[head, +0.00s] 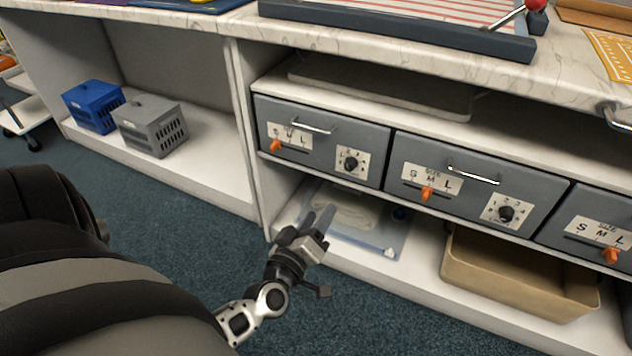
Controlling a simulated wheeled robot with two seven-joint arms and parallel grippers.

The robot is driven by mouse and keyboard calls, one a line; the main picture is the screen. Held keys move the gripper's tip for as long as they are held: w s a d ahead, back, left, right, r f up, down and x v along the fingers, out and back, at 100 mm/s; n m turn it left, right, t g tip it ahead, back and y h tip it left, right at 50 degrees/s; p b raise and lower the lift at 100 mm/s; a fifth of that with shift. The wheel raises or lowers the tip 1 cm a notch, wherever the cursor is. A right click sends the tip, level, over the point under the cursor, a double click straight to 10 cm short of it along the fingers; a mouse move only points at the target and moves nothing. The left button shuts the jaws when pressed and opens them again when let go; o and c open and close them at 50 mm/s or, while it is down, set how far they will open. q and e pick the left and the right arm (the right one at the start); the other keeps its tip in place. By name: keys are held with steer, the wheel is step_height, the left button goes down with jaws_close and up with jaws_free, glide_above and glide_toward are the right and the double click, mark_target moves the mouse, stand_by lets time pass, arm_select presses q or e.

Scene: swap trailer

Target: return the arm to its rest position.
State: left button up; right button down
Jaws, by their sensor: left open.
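My left gripper (318,222) shows near the middle of the head view, low in front of the cabinet's bottom shelf. Its jaws are open and I see nothing between them. Its fingers point up and away toward a pale folded cloth (346,210) on a clear blue-tinted tray (372,240). Whether the fingertips touch the cloth or tray I cannot tell. The left forearm comes up from the lower left; part of it is hidden behind my own body. My right gripper is not in view.
Grey drawers with a left drawer handle (312,127) sit just above the gripper. A tan bin (520,275) stands right on the bottom shelf. Blue carpet (150,190) in front is clear.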

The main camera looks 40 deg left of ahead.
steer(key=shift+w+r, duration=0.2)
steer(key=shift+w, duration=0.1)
